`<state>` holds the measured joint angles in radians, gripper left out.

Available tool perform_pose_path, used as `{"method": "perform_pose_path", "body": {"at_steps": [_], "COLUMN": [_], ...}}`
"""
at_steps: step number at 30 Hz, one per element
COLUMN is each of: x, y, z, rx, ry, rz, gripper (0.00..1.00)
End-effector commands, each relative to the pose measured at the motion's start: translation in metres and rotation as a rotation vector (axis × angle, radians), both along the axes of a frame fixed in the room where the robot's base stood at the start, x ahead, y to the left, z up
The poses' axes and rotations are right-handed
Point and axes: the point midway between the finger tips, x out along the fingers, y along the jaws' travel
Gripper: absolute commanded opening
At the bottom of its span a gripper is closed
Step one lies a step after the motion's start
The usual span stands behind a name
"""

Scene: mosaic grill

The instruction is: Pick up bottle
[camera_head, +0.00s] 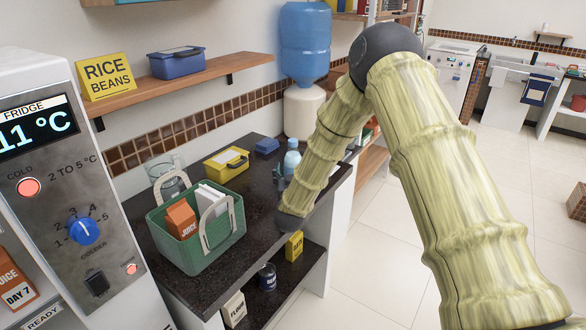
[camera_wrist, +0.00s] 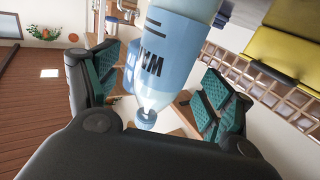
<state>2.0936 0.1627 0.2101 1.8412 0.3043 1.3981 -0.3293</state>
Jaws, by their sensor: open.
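A pale blue bottle (camera_head: 292,160) stands upright on the dark counter, beside my gripper (camera_head: 280,180). In the wrist view the bottle (camera_wrist: 178,42) shows large and inverted, with dark lettering on its side and its narrow end towards my gripper's palm. My gripper (camera_wrist: 165,80) is open, with one green-padded finger on each side of the bottle. I cannot tell whether either pad touches it. My forearm hides part of the counter in the head view.
On the dark counter (camera_head: 170,248) stand a green basket (camera_head: 190,252) holding a juice carton, a yellow box (camera_head: 226,164) and a small blue box (camera_head: 266,146). A water dispenser (camera_head: 304,108) stands behind. A lower shelf holds several goods.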

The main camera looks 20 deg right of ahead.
Motion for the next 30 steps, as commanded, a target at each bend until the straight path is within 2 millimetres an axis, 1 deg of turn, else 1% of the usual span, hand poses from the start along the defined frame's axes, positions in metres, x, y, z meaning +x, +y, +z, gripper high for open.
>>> {"method": "perform_pose_path", "body": {"at_steps": [6, 9, 18, 20, 21, 23, 27, 29, 30], "x": [0.025, 0.032, 0.035, 0.035, 0.034, 0.034, 0.034, 0.034, 0.035], "y": [-0.006, -0.008, -0.009, -0.009, -0.009, -0.009, -0.009, -0.009, -0.009], "z": [-0.002, -0.003, -0.004, -0.004, -0.004, -0.004, -0.004, -0.004, -0.002], "rx": [0.001, 0.0, 0.0, 0.0, 0.0, 0.0, 0.0, 0.0, 0.0], "ry": [0.0, 0.001, 0.001, 0.001, 0.001, 0.001, 0.001, 0.001, -0.001], "rz": [0.001, 0.002, 0.003, 0.003, 0.002, 0.002, 0.002, 0.002, 0.002], "gripper": [0.81, 0.81, 0.81, 0.7, 0.63, 0.52, 0.26, 0.15, 0.12]}}
